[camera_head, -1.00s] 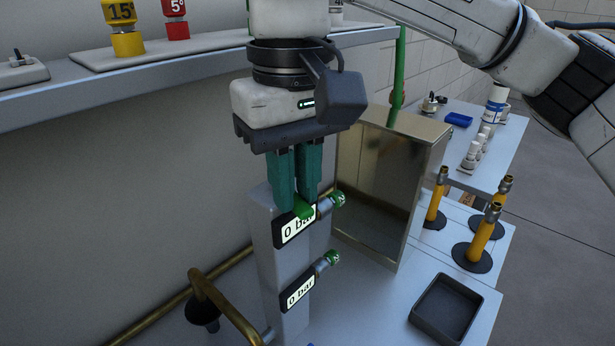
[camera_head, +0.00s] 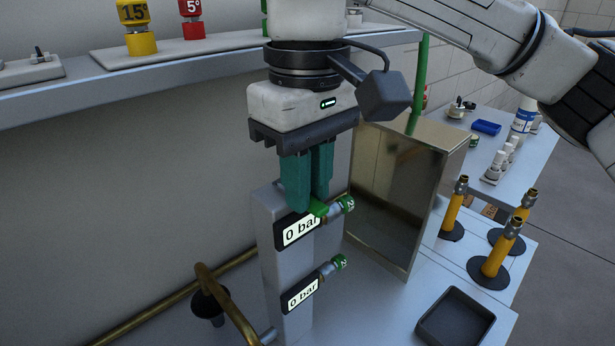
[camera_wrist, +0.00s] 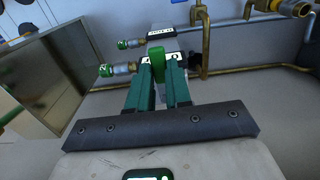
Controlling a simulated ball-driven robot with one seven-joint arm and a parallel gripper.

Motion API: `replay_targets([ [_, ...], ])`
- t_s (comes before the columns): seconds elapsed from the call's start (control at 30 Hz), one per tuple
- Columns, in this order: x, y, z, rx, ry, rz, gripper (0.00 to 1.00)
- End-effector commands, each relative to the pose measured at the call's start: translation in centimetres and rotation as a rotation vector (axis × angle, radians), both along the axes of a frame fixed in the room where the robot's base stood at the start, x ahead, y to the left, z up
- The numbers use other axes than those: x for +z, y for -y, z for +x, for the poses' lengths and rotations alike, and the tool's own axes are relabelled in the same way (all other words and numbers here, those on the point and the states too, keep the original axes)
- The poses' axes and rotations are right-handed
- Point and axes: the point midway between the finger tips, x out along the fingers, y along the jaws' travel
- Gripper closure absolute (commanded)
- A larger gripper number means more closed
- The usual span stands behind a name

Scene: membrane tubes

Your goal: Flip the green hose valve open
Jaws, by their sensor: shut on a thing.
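The green hose valve's handle (camera_head: 318,209) sits on top of the grey column (camera_head: 272,235), beside the upper "0 bar" display (camera_head: 299,230). My gripper (camera_head: 308,208) points down with its teal fingers shut on this handle. In the wrist view the handle (camera_wrist: 158,66) stands between the fingertips (camera_wrist: 160,70). The upper hose fitting, with a green end (camera_head: 347,204), sticks out to the right of the handle. The fingers partly hide the handle, so its exact angle is unclear.
A lower green-ended fitting (camera_head: 340,262) is below, by a second "0 bar" display (camera_head: 300,295). A brass pipe (camera_head: 215,290) runs at left. A metal box (camera_head: 415,165) stands close at right. Yellow tubes (camera_head: 496,255) and a black tray (camera_head: 456,322) stand farther right.

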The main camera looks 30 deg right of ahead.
Motion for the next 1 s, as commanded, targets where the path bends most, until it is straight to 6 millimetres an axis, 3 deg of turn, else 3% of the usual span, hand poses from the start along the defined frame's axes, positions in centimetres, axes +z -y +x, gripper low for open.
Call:
replay_targets([
  [0.07,0.1,0.0,0.1,0.0,0.004,0.0,1.0],
  [0.1,0.1,0.0,0.1,0.0,0.004,0.0,0.79],
  [0.37,0.0,0.0,0.1,-0.001,0.003,0.0,0.55],
  [0.7,0.6,0.0,0.1,-0.002,0.003,0.0,0.55],
  [1.0,5.8,0.0,0.1,-0.002,0.005,-0.001,0.55],
])
